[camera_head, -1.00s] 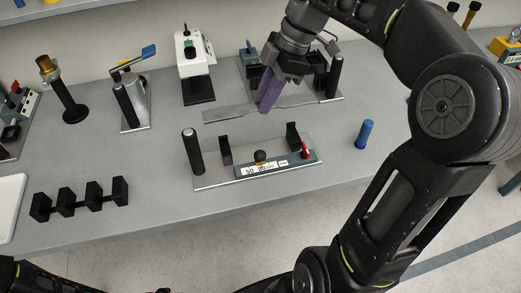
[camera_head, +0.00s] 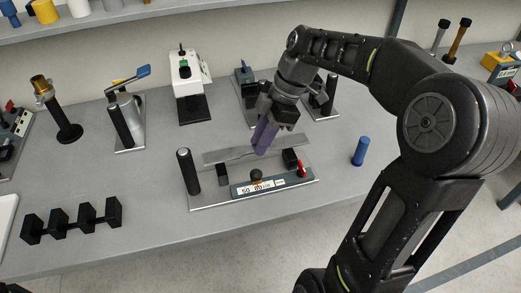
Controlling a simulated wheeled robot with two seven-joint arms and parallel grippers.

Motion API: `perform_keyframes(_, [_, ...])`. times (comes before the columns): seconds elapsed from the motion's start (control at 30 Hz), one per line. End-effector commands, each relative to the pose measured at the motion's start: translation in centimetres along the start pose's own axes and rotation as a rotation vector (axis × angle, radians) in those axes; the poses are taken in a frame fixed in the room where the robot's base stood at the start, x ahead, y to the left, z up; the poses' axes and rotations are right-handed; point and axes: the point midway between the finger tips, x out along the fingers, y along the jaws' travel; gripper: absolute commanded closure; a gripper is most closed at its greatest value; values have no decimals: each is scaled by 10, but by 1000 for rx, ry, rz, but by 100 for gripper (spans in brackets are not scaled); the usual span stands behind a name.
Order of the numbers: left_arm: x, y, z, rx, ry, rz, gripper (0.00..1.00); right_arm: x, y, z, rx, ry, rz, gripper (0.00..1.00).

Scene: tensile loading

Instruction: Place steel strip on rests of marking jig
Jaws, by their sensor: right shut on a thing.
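The marking jig (camera_head: 205,199) is a flat plate with a black post at its left, two black rests, a scale reading 50 to 80, a dark knob and a red lever. The left rest (camera_head: 223,174) and right rest (camera_head: 290,158) stand toward its back. My right gripper (camera_head: 264,140) has purple fingers shut on the thin grey steel strip (camera_head: 227,155). The strip lies lengthwise across the jig's back side, close to the rests. I cannot tell whether it touches them. The fingers hide part of its middle. My left gripper is out of view.
A blue cylinder (camera_head: 361,151) stands right of the jig. A black slotted rack (camera_head: 73,220) sits at the front left. Behind are a white press (camera_head: 188,88), a lever device (camera_head: 129,122) and another fixture plate (camera_head: 322,110). The table between rack and jig is clear.

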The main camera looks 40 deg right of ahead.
Motion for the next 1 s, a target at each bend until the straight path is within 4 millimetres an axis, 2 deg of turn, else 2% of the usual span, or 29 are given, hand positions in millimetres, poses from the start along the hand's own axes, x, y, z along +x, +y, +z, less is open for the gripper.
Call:
perform_keyframes(0.27, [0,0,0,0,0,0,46,1,0,0,0,1,2,100])
perform_keyframes(0.6, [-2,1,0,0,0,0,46,34,0,14,0,0,2,100])
perform_keyframes(0.93, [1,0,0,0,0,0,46,37,0,15,-1,0,2,100])
perform_keyframes(0.97, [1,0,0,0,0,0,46,36,0,15,0,0,1,77])
perform_keyframes(1.0, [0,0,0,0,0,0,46,36,0,15,0,0,1,74])
